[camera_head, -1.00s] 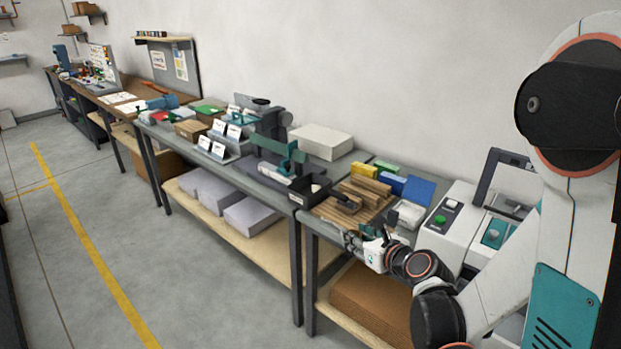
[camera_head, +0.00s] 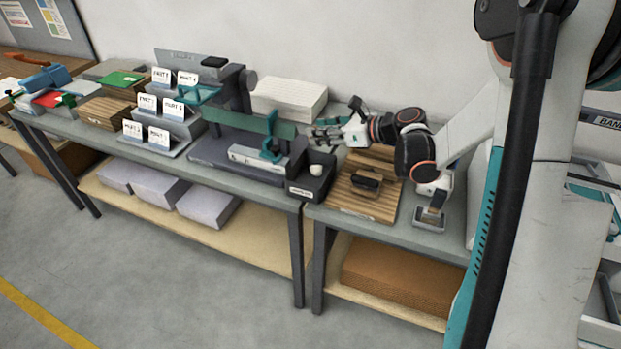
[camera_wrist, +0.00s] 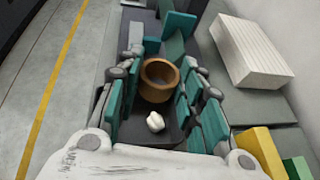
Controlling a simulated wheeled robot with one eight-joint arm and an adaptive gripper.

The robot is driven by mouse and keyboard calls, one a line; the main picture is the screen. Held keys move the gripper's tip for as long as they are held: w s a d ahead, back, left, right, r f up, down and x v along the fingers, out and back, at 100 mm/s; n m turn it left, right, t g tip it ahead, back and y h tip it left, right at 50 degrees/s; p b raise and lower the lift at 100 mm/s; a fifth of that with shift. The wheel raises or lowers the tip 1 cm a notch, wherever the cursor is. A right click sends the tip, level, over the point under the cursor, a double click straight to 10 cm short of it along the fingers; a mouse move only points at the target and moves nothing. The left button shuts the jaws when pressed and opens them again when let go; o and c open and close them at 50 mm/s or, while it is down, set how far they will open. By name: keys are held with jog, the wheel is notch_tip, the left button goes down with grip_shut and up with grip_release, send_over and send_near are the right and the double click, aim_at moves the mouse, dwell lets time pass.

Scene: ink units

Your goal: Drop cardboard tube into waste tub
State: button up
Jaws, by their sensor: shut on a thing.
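A brown cardboard tube (camera_wrist: 159,80) shows in the wrist view, its open end facing the camera. My gripper (camera_wrist: 160,88) is shut on it, with teal finger pads on either side. In the head view my gripper (camera_head: 326,133) reaches left from the arm, above and behind the waste tub; the tube cannot be made out there. The waste tub (camera_head: 300,194) is a small dark box with a front label, at the bench's front edge. A white crumpled piece (camera_head: 316,169) lies in it. In the wrist view the dark tub (camera_wrist: 133,126) and the white piece (camera_wrist: 155,122) lie below the tube.
A grey machine with a teal bar (camera_head: 262,128) stands left of the tub. A white ridged block (camera_head: 290,98) is behind. Wooden boards (camera_head: 352,195) lie right of the tub. Card stands (camera_head: 160,133) are farther left. The floor in front (camera_head: 170,290) is clear.

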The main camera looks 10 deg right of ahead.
jog(key=shift+w+d+r+n+y, duration=0.2)
jog(key=shift+r+n+y, duration=0.1)
jog(key=shift+r, duration=0.05)
notch_tip(320, 180, down, 6)
jog(key=b, duration=0.4)
jog(key=shift+r, duration=0.1)
jog(key=o, duration=0.8)
jog(key=shift+s, duration=0.1)
jog(key=v, duration=1.2)
jog(key=shift+r, duration=0.2)
